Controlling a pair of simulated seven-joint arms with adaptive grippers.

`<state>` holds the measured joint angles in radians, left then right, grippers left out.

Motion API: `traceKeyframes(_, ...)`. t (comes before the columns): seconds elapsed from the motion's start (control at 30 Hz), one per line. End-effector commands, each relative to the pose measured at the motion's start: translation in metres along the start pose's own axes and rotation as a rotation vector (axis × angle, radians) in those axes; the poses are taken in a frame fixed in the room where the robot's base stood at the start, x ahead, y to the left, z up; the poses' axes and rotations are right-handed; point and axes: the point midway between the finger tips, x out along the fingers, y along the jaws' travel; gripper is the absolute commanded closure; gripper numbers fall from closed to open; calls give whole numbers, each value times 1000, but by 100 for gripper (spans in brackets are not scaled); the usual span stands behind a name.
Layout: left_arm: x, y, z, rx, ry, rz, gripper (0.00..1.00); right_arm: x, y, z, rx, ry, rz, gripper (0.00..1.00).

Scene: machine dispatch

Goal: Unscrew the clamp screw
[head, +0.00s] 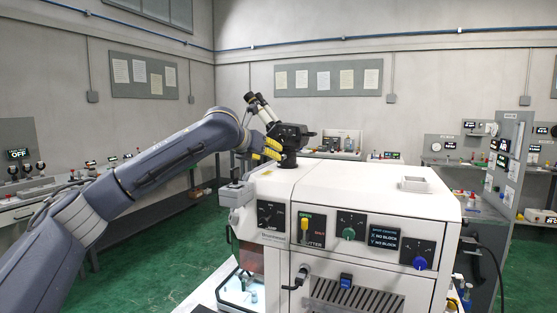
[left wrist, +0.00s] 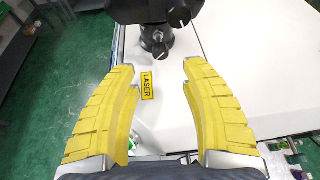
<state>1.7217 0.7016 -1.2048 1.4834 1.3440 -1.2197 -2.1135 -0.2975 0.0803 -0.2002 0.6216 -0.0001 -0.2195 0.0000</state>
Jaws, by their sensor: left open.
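My left gripper (head: 271,149) reaches in from the left over the machine's top, beside a black microscope-like head (head: 290,131). In the left wrist view my left gripper (left wrist: 157,75) has its yellow fingers wide apart, with nothing between the tips. Ahead of the fingertips stands the black head's post, with a small dark knob (left wrist: 160,50) with a white mark low on it. Another marked knob (left wrist: 179,17) sits higher to the right. I cannot tell which knob is the clamp screw. Neither is touched. My right gripper is not in view.
The white machine (head: 350,185) carries a front panel with a yellow lever (head: 304,229) and knobs. A yellow LASER label (left wrist: 147,86) lies flat on its top. A small raised white block (head: 414,184) sits on the top's right. The top between is clear.

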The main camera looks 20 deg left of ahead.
Motion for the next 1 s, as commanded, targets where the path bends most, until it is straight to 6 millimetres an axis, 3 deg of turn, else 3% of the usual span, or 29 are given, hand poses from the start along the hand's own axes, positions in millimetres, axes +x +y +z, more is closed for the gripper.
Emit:
traceKeyframes(0.2,39,-1,0,-2,1,-1,54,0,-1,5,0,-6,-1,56)
traceKeyframes(0.43,68,0,0,-2,1,0,54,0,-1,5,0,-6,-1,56)
traceKeyframes(0.7,82,0,0,-1,0,0,54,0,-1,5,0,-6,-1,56)
traceKeyframes(1.0,84,0,0,-1,0,0,54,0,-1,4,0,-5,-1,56)
